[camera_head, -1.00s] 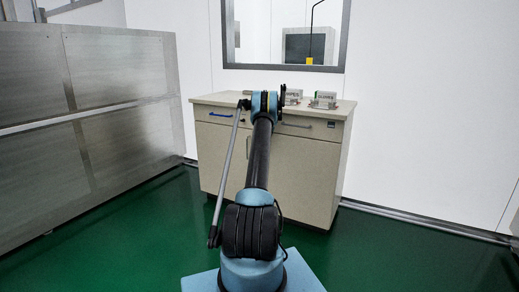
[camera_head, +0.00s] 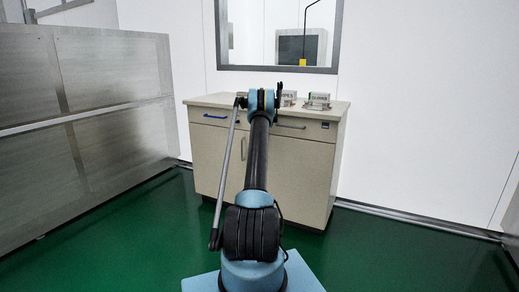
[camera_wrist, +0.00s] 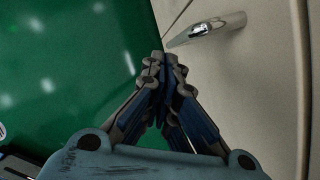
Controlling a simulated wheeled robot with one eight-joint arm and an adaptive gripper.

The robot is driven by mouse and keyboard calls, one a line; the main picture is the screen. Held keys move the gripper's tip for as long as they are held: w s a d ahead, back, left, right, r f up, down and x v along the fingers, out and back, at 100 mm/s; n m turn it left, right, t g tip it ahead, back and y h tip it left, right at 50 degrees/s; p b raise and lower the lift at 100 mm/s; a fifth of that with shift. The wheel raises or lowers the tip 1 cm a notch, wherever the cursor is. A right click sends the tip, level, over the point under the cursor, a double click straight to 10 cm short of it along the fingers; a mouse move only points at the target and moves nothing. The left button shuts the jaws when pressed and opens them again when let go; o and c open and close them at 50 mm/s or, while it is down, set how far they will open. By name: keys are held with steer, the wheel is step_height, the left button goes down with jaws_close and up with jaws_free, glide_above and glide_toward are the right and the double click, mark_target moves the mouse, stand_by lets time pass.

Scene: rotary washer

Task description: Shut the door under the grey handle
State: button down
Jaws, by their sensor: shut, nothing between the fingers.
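The beige cabinet has a drawer with a grey handle (camera_head: 291,127) at its upper right. The door under it (camera_head: 298,180) appears close to flush with the front, but my arm hides its left part and I cannot tell how far it stands open. In the wrist view a beige panel (camera_wrist: 255,75) bears a shiny metal handle (camera_wrist: 210,28); I cannot tell for sure which door it is. My gripper (camera_wrist: 166,62) is shut and empty, with its fingertips near the panel's edge, below and left of that handle. Contact is unclear.
A drawer with a blue handle (camera_head: 215,116) is at the cabinet's upper left. Boxes (camera_head: 318,100) stand on the worktop (camera_head: 205,99). A metal partition (camera_head: 90,110) runs along the left. Green floor (camera_head: 400,255) is clear at the right.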

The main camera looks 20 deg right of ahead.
steer(key=s+a+r+n, duration=0.2)
steer(key=s+a+r, duration=0.35)
steer(key=r, duration=0.35)
steer(key=s+a+r+n, duration=0.2)
steer(key=s+a+r, duration=0.2)
steer(key=s+r, duration=0.4)
steer(key=s+a+r+n, duration=0.35)
steer(key=s+a, duration=0.25)
steer(key=s, duration=0.2)
steer(key=s+a+r+n+g, duration=0.1)
steer(key=s+a+r+n, duration=0.2)
steer(key=s+a+n, duration=0.45)
steer(key=s+a+r+n, duration=0.2)
steer(key=s+a+r, duration=0.15)
steer(key=s, duration=0.65)
steer(key=s+a+f+n, duration=0.3)
steer(key=s+a+n, duration=0.1)
steer(key=s, duration=0.6)
steer(key=s+a+f+n, duration=0.2)
steer(key=s+a+n, duration=0.2)
steer(key=s, duration=0.6)
steer(key=s+a+f+n, duration=0.1)
steer(key=s+f+n, duration=0.3)
steer(key=s+f, duration=0.3)
steer(key=s+a+f+n+g+h, duration=0.1)
steer(key=s+f+n, duration=0.3)
steer(key=s, duration=0.7)
step_height(320, 180, down, 3)
steer(key=shift+a+r, duration=0.15)
